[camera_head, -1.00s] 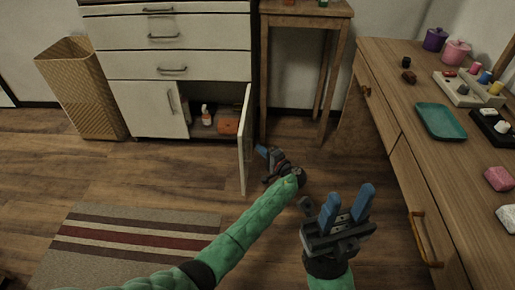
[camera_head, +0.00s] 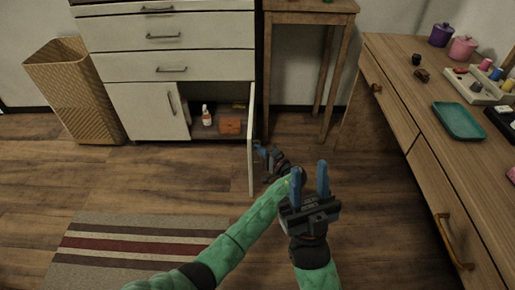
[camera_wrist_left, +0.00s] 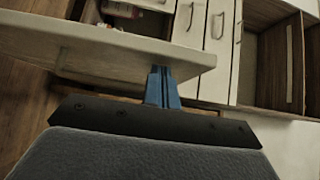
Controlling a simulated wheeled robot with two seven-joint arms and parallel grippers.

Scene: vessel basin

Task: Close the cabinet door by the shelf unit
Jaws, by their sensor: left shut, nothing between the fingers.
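The open cabinet door (camera_head: 250,145) stands out toward me, seen nearly edge-on in the head view, at the right side of the white cabinet (camera_head: 165,60). In the left wrist view the door (camera_wrist_left: 110,45) spans the upper left, close to my fingers. My left gripper (camera_head: 258,148) is at the right, outer face of the door, shut and empty; its blue fingertips (camera_wrist_left: 162,85) are at or near the panel, and I cannot tell whether they touch. My right gripper (camera_head: 310,180) is open and empty, in front of the left forearm, its blue fingers pointing up.
Inside the cabinet are a white bottle (camera_head: 206,115) and an orange box (camera_head: 230,125). A wooden stand (camera_head: 310,18) is right of the cabinet, a desk (camera_head: 420,115) further right. A wicker bin (camera_head: 75,90) stands left. A striped rug (camera_head: 130,245) lies in front.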

